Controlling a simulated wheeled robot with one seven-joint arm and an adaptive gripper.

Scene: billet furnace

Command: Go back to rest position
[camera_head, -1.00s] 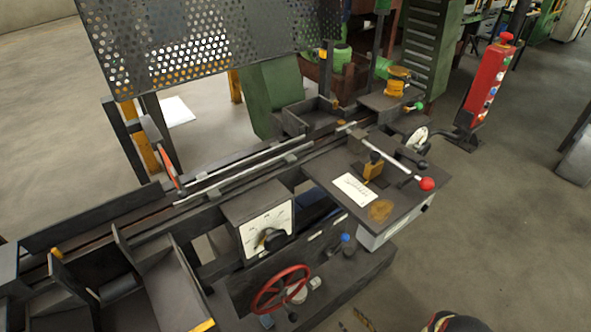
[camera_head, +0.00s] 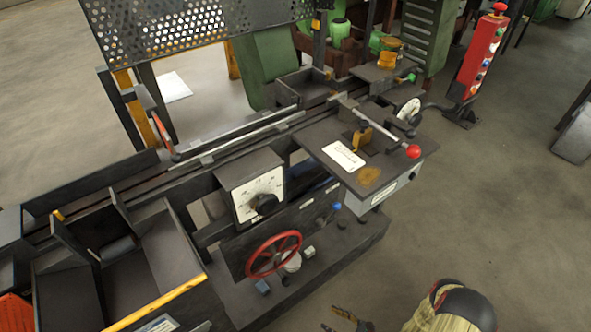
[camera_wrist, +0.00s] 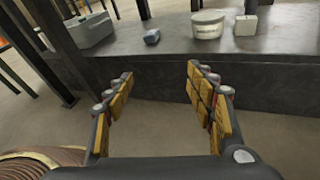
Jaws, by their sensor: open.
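My gripper (camera_wrist: 155,82) is open and empty in the wrist view, its two yellow-padded fingers spread apart in front of the machine's dark base ledge (camera_wrist: 140,77). In the head view my gripper (camera_head: 347,319) shows only partly at the bottom edge, low over the floor and in front of the machine. My arm's rounded joint shows beside it at the bottom right. Nothing touches the fingers in the wrist view.
The machine carries a red handwheel (camera_head: 274,254), a white dial (camera_head: 258,195) and a lever with a red knob (camera_head: 413,151). A red control post (camera_head: 482,60) stands behind.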

